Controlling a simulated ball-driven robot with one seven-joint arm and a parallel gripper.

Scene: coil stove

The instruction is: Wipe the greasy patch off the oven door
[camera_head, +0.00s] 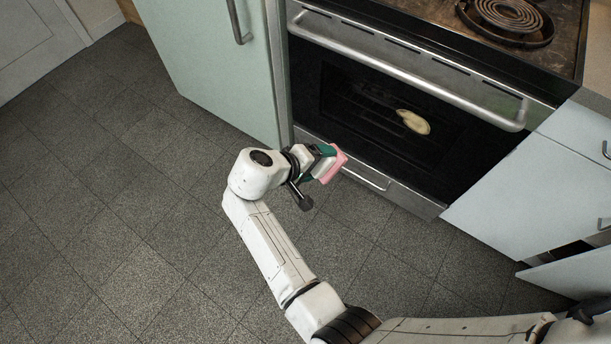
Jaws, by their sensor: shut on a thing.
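The oven door (350,97) is dark glass with a long metal handle (420,82) across its top. A pale yellowish greasy patch (414,122) shows on the glass, right of the middle. My gripper (325,160) is shut on a pink sponge or cloth (336,165), in front of the lower left part of the oven. The pink thing is left of and below the patch in the picture, apart from it. Whether it touches the oven front cannot be told. The fingertips are partly hidden by the gripper body.
A coil burner (508,14) sits on the stove top above the door. A drawer with a handle (366,179) is below the door. Pale green cabinets stand left (205,60) and right (540,185); a drawer at lower right (570,272) stands open. The tiled floor (110,200) at left is clear.

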